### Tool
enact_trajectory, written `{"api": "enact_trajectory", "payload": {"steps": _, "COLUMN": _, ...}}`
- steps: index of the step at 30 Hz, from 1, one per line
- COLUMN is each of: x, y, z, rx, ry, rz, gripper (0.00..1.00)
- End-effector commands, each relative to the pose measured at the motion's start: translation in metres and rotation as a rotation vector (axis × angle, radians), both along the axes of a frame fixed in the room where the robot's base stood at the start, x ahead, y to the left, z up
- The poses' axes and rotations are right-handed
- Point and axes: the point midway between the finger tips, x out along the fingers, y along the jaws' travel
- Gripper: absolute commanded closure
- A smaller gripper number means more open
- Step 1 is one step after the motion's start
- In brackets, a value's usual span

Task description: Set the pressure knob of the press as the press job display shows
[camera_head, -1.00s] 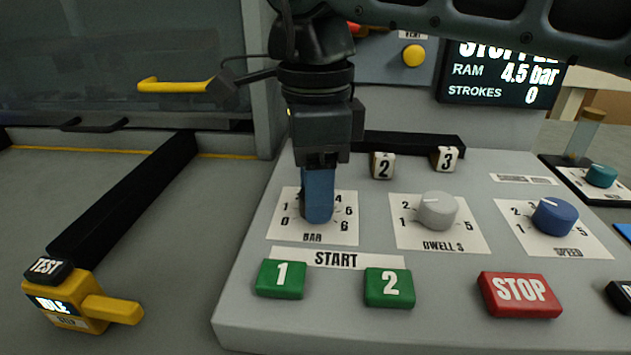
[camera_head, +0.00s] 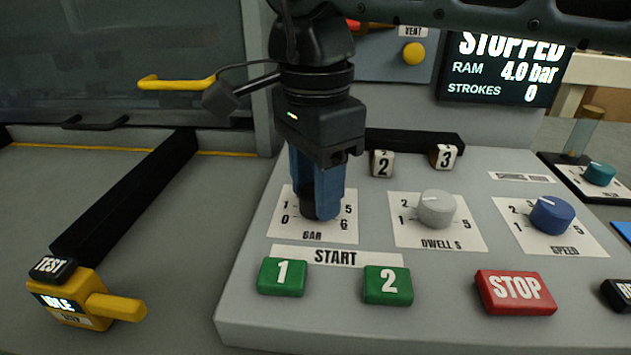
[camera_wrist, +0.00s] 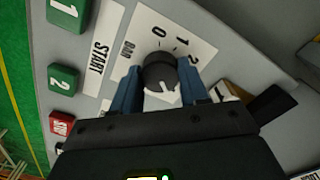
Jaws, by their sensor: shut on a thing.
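The pressure knob (camera_wrist: 160,74) is dark, with a white pointer line, on a white BAR scale plate (camera_head: 296,232) marked from 0 to 6. My gripper (camera_head: 318,205) points down over the plate, its blue fingers shut on the knob. In the wrist view the fingers (camera_wrist: 158,88) stand on both sides of the knob. The display (camera_head: 503,70) reads STOPPED, RAM 4.0 bar, STROKES 0. The press job display with a set value is not clearly seen in these frames.
A grey DWELL knob (camera_head: 437,208) and a blue SPEED knob (camera_head: 552,215) stand to the right. Green START buttons 1 (camera_head: 282,277) and 2 (camera_head: 388,286) and a red STOP button (camera_head: 516,292) lie in front. A yellow TEST device (camera_head: 75,300) sits at left.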

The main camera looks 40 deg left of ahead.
Motion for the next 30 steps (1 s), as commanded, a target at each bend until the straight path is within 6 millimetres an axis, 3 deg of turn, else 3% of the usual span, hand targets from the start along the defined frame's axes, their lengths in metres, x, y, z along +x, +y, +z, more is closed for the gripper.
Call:
{"api": "enact_trajectory", "payload": {"steps": 6, "x": 0.001, "y": 0.000, "z": 0.000, "rx": 0.001, "ry": 0.000, "rz": -0.002, "gripper": 0.87}}
{"api": "enact_trajectory", "payload": {"steps": 7, "x": 0.001, "y": 0.000, "z": 0.000, "rx": 0.001, "ry": 0.000, "rz": -0.002, "gripper": 0.55}}
{"api": "enact_trajectory", "payload": {"steps": 15, "x": 0.000, "y": 0.000, "z": 0.000, "rx": 0.001, "ry": 0.000, "rz": -0.002, "gripper": 0.31}}
{"api": "enact_trajectory", "payload": {"steps": 23, "x": 0.000, "y": 0.000, "z": 0.002, "rx": 0.001, "ry": 0.000, "rz": -0.002, "gripper": 0.31}}
{"api": "enact_trajectory", "payload": {"steps": 30, "x": 0.001, "y": 0.000, "z": 0.034, "rx": 0.002, "ry": -0.002, "rz": -0.002, "gripper": 0.31}}
